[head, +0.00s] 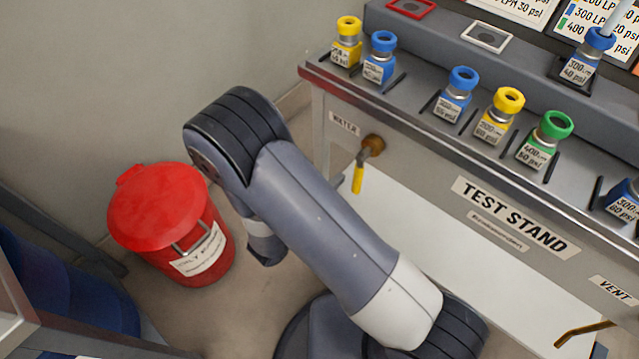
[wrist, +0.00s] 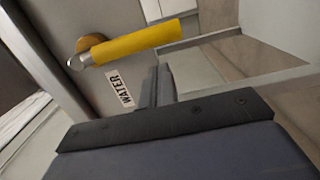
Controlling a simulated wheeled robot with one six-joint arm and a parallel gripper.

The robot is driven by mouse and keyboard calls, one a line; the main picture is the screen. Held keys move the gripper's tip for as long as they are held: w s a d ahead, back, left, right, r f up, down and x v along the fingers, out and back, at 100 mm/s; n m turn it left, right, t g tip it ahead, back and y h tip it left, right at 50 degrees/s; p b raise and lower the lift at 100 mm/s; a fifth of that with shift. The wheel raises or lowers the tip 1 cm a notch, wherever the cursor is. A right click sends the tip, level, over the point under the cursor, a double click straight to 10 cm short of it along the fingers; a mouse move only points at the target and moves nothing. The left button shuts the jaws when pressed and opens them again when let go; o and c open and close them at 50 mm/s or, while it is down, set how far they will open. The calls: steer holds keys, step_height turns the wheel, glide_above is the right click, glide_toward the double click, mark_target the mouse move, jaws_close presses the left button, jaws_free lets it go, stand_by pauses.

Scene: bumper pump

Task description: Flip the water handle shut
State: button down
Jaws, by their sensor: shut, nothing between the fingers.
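The water valve has a brass body (head: 374,143) on the test stand's front panel, below and right of the WATER label (head: 344,122). Its yellow handle (head: 358,178) hangs down, leaning slightly left. In the wrist view the yellow handle (wrist: 150,42) runs from the brass valve (wrist: 88,47) at upper left across to the right, above the WATER label (wrist: 119,88). My gripper (wrist: 157,82) is shut and empty, its narrow fingers pointing toward the panel below the handle in that picture. I cannot tell whether they touch the handle. In the head view my arm hides the gripper.
The test stand (head: 420,125) carries several coloured-cap cylinders (head: 460,92) along its top. A brass vent lever (head: 583,333) is at lower right. A red lidded bin (head: 165,215) stands on the floor at left, and a blue drum (head: 60,300) is at lower left.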

steer(key=shift+s+d, duration=0.3)
steer(key=shift+d, duration=0.25)
steer(key=shift+s+d+n, duration=0.15)
steer(key=shift+d+n, duration=0.05)
steer(key=shift+n, duration=0.1)
